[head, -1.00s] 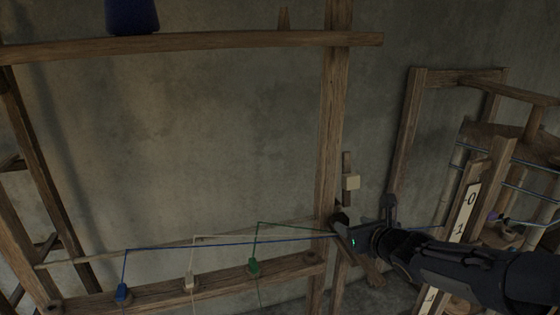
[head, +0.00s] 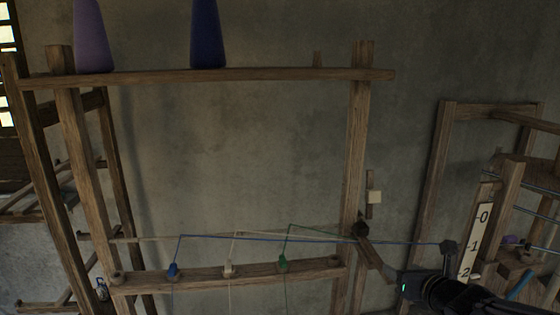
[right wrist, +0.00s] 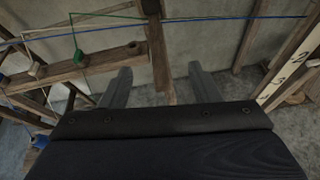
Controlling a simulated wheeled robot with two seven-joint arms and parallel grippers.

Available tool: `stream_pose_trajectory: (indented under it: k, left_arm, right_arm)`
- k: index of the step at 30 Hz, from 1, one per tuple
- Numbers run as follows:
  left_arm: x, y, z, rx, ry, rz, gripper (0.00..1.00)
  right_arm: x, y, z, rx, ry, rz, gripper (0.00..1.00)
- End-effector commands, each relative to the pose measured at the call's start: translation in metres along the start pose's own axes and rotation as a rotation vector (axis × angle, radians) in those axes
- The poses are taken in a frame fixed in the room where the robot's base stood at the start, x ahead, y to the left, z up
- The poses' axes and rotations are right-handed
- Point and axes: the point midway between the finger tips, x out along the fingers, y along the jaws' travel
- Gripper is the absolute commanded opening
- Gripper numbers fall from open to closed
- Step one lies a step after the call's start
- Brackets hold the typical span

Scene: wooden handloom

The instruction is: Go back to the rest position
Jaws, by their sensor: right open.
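My right gripper (head: 425,262) is at the lower right of the head view, in front of the loom frame's right post (head: 355,150). In the right wrist view its two fingers (right wrist: 160,85) stand apart with nothing between them. The blue thread (head: 320,240) runs level across the frame to the right, passing close to the gripper in the head view; I cannot tell if they touch. Blue (head: 173,271), white (head: 228,268) and green (head: 283,264) pieces sit along the lower beam (head: 200,278). My left gripper is out of view.
Purple (head: 92,40) and dark blue (head: 207,38) cones stand on the top beam (head: 270,75). A numbered white scale (head: 476,240) and another wooden frame (head: 445,150) stand at right, close to my right arm. The grey wall behind is bare.

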Motion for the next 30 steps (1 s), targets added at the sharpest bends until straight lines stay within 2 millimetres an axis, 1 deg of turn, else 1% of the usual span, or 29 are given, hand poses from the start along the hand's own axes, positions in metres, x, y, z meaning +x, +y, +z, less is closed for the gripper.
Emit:
stream_pose_trajectory:
  k: [8,11,14,17,20,21,23,24,26,27,30]
  left_arm:
    - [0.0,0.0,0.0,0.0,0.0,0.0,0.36]
    - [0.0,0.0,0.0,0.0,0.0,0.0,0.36]
    - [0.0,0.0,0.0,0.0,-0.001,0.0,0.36]
    - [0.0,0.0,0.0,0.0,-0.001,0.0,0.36]
    - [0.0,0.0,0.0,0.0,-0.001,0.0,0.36]
    - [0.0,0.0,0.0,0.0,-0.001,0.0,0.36]
    - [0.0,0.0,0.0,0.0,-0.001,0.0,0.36]
    - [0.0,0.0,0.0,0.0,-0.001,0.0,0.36]
    - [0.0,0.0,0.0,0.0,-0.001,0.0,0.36]
    - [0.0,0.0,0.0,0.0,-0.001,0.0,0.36]
    - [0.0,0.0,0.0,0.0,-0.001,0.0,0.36]
  right_arm:
    - [-0.018,-0.009,-0.01,0.315,0.035,-0.044,0.56]
    - [-0.028,-0.013,-0.015,0.487,0.053,-0.069,0.56]
    - [-0.041,-0.015,-0.024,0.704,0.075,-0.102,0.56]
    - [-0.058,-0.016,-0.035,0.959,0.1,-0.141,0.56]
    - [-0.081,-0.013,-0.049,1.286,0.131,-0.197,0.56]
    - [-0.093,-0.011,-0.057,1.442,0.147,-0.229,0.56]
    - [-0.112,-0.004,-0.069,1.699,0.172,-0.285,0.56]
    - [-0.126,0.003,-0.078,1.875,0.188,-0.329,0.56]
    - [-0.146,0.014,-0.092,2.13,0.212,-0.407,0.56]
    - [-0.16,0.022,-0.101,2.293,0.224,-0.466,0.56]
    - [-0.191,0.045,-0.125,2.657,0.243,-0.638,0.56]
